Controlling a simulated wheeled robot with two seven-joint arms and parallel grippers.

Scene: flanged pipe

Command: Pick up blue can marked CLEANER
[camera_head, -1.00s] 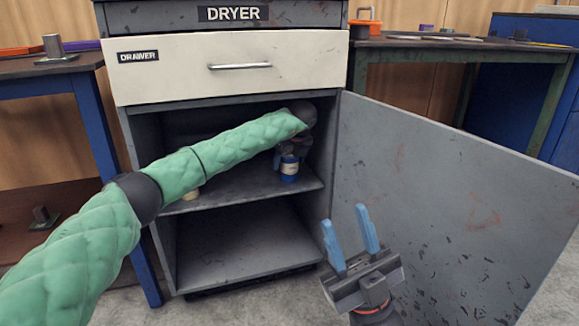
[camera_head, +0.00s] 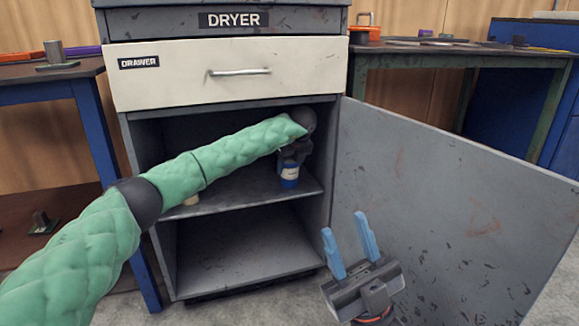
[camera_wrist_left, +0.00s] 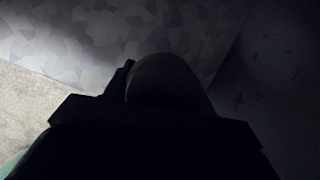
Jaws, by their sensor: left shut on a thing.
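The blue can (camera_head: 289,174) with a pale label band is on the upper shelf inside the cabinet, near its right wall. Its lettering is too small to read. My left gripper (camera_head: 291,158) is at the can's top and shut on it; the fingers are mostly dark and hard to make out. In the left wrist view the can (camera_wrist_left: 170,80) is a dark rounded shape in front of the gripper. I cannot tell whether the can's base touches the shelf. My right gripper (camera_head: 350,245) is open and empty, with blue fingers pointing up, in front of the cabinet door.
The cabinet door (camera_head: 440,200) stands open to the right. The closed drawer (camera_head: 180,80) is above the opening. The lower compartment (camera_head: 240,245) is empty.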

